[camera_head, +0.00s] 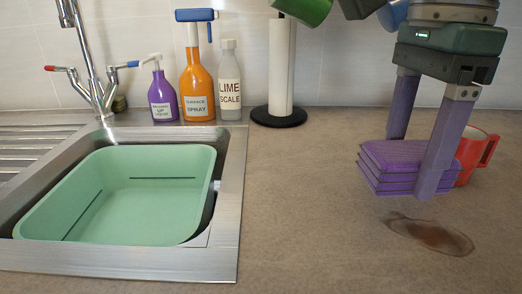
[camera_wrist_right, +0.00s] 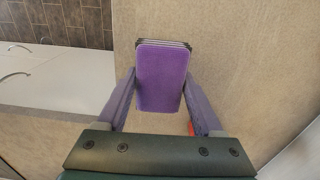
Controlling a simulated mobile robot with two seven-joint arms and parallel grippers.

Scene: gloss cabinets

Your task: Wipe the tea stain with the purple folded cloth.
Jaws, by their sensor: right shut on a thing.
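The purple folded cloth (camera_head: 392,165) is held between the two fingers of my right gripper (camera_head: 412,165), above the worktop. In the right wrist view the cloth (camera_wrist_right: 162,78) sits between the fingertips of the right gripper (camera_wrist_right: 160,95). The brown tea stain (camera_head: 432,236) lies on the worktop in front of and below the cloth, and it looks uncovered. The stain does not show in the right wrist view. My left gripper is not in view.
A red mug (camera_head: 476,154) stands just behind the right gripper. A sink with a green basin (camera_head: 120,190) is at left. A purple bottle (camera_head: 163,100), orange spray (camera_head: 197,90), limescale bottle (camera_head: 229,88) and paper roll holder (camera_head: 279,117) stand at the back. The middle worktop is clear.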

